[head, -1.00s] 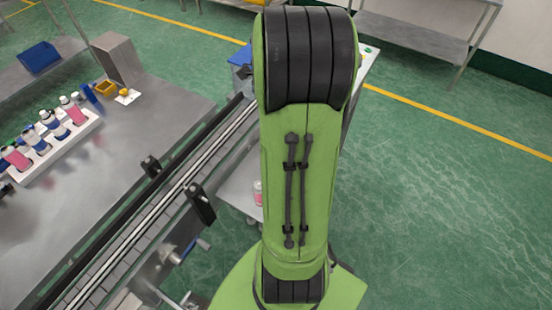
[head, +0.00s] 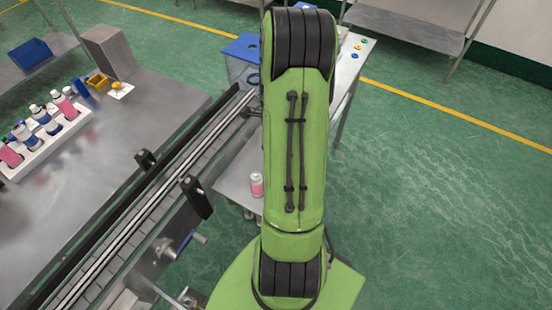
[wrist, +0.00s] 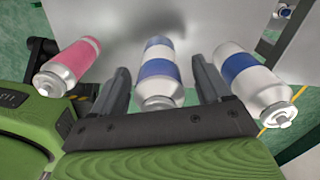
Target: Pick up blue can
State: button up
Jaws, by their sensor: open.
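In the wrist view, a white can with blue bands (wrist: 159,70) lies between the two fingers of my gripper (wrist: 164,82). The fingers are open, one on each side of the can, with gaps showing. A second blue-banded can (wrist: 250,82) is to the right of the right finger. A pink can (wrist: 68,66) is to the left of the left finger. In the head view my green arm hides my gripper and these cans.
In the head view, a white rack (head: 55,147) of several pink and blue cans sits on the left table (head: 120,190). A conveyor (head: 160,190) runs beside my arm. A pink can (head: 257,185) stands on a low grey shelf (head: 232,187). Open green floor lies right.

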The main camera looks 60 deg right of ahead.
jog(key=shift+r, duration=0.1)
jog(key=c, duration=1.1)
